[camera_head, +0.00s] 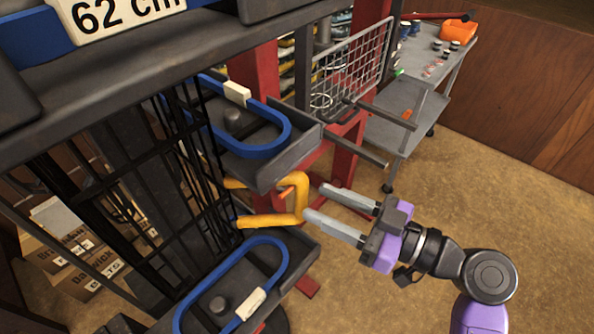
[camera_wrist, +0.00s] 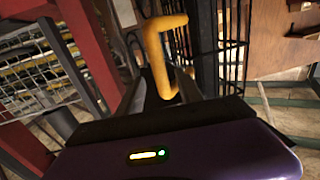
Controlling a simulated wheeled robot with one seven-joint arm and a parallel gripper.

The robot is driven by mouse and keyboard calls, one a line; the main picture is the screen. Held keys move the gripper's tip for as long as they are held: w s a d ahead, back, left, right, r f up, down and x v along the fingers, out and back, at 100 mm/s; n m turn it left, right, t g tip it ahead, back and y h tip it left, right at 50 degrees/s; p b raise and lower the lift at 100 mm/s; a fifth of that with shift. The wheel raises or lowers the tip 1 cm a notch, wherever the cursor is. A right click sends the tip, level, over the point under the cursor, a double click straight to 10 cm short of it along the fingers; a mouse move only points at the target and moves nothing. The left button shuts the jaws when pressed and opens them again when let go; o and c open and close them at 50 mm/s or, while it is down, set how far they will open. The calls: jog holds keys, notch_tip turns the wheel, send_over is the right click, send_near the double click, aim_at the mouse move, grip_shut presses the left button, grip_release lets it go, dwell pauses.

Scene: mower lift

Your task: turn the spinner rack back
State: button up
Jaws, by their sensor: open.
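The spinner rack, a tall black wire frame (camera_head: 195,165), stands at the left in the head view. A yellow U-shaped handle (camera_head: 300,196) sticks out from it to the right. My gripper (camera_head: 316,201) is open, and its two grey fingertips are close to the handle's outer bar. In the wrist view the handle (camera_wrist: 158,60) rises ahead of my gripper (camera_wrist: 160,90), about between the fingers. I cannot tell whether the fingers touch the handle. The rack also shows behind it in the wrist view (camera_wrist: 228,45).
Dark lift platforms with blue loops (camera_head: 262,250) lie above and below the handle. A red post (camera_head: 253,70) and wire basket (camera_head: 350,65) stand behind. A grey cart (camera_head: 405,110) is at the back right. Cardboard boxes (camera_head: 75,265) sit left. The floor at right is clear.

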jog(key=p+x, duration=0.2)
jog(key=x, duration=0.6)
jog(key=shift+r, duration=0.35)
jog(key=shift+s, duration=0.1)
grip_shut()
dwell(1.0)
